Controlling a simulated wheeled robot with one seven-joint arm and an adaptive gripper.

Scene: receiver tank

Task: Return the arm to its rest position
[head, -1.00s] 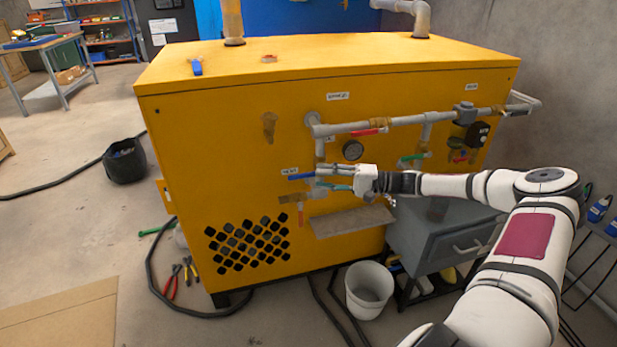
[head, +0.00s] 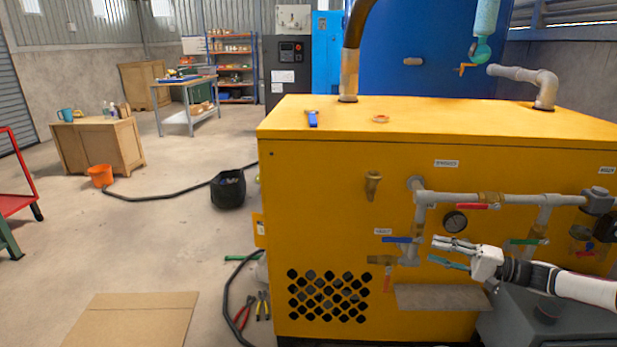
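My arm reaches in from the right edge of the head view, in front of the yellow tank cabinet (head: 330,215). My gripper (head: 440,252) points left, with its pale upper finger and teal lower finger spread apart. Nothing shows between them. The fingertips are just right of the blue valve handle (head: 397,240) in the picture, with a small gap. The depth between gripper and panel is hard to tell. The rest of my arm is outside the view.
Grey piping (head: 520,199) with a red handle (head: 472,206), a green handle (head: 528,241) and a gauge (head: 455,221) runs close above my gripper. A small ledge (head: 441,298) juts out below. A grey drawer cabinet (head: 530,325) stands lower right.

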